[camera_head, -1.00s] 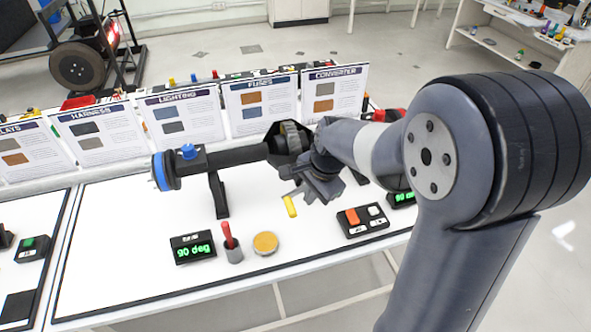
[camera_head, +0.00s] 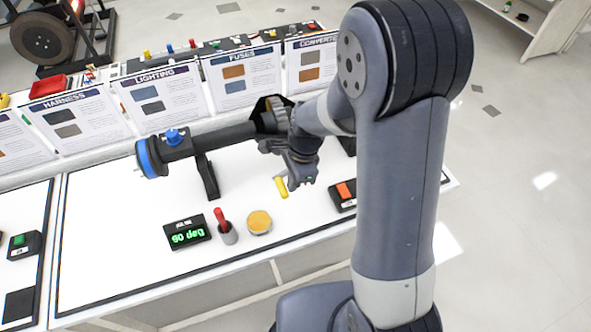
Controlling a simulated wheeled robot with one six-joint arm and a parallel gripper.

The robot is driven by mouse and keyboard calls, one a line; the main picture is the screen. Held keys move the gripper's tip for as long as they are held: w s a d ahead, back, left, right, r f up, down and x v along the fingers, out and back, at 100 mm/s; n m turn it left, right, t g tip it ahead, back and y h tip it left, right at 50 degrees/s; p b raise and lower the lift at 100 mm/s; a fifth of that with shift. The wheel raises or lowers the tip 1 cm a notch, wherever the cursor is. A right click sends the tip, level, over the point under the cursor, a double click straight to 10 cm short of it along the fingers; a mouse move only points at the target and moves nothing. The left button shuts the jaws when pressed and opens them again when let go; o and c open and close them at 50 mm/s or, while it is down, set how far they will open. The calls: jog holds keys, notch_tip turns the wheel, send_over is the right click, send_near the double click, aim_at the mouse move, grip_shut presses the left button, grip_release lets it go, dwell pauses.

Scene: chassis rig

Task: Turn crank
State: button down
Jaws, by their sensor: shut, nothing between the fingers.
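The crank's yellow handle (camera_head: 281,187) hangs below the dark hub at the right end of a black shaft (camera_head: 225,136). A blue disc (camera_head: 146,159) is at the shaft's left end, and a black stand (camera_head: 207,177) holds the shaft above the white bench. My gripper (camera_head: 303,182) is beside the handle, just to its right. The gripper is shut and holds nothing. Its fingertips are small and dark here, so I cannot tell whether they touch the crank. A small display (camera_head: 187,233) appears to read 90 deg in green.
A red-handled tool in a grey cup (camera_head: 224,228) and a round orange-topped tin (camera_head: 259,222) stand at the bench front. A box with an orange switch (camera_head: 343,193) is partly behind my arm. Upright information cards (camera_head: 240,82) line the back.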

jog(key=shift+a+f, duration=0.1)
jog(key=shift+f, duration=0.3)
jog(key=shift+s+a+r+p, duration=0.2)
jog(key=shift+a+r+p, duration=0.15)
jog(key=shift+r, duration=0.2)
jog(key=w+d+r+p, duration=0.1)
jog(key=d+r+p, duration=0.2)
jog(key=r+p, duration=0.4)
notch_tip(320, 180, up, 2)
jog(key=shift+d+r+p, duration=0.15)
jog(key=shift+p, duration=0.2)
